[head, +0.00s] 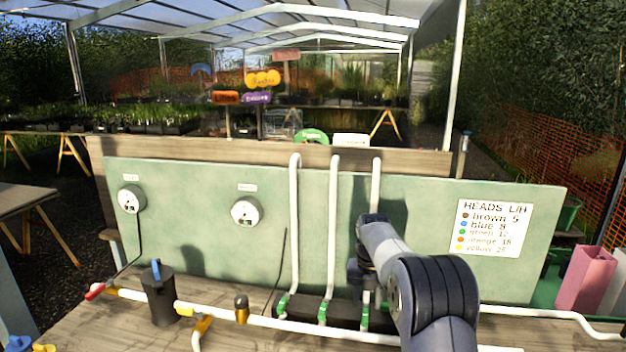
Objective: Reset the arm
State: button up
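My arm comes in from the lower right of the head view and bends toward the green board. My gripper (364,283) is a small dark shape at its far end, in front of the rightmost of three white upright tubes (376,180). My arm hides part of that tube. The gripper's fingers are too small and dark to tell whether they are open or shut, or whether they touch the tube. The other two tubes, the left one (295,220) and the middle one (333,220), rise from a dark block (303,309) with green fittings at their feet.
A white pipe (275,325) with a brass-coloured fitting (241,309) runs along the wooden bench. A black canister (159,295) stands at the left. Two round gauges (245,211) and a sign (493,228) are on the green board (190,180). A pink container (585,280) stands at the right.

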aim_at(363, 315)
notch_tip(363, 315, down, 4)
jog(key=shift+f+p, duration=0.25)
jog(key=shift+p, duration=0.05)
jog(key=shift+w+a+m, duration=0.1)
jog(key=shift+a+m, duration=0.35)
jog(key=shift+m, duration=0.55)
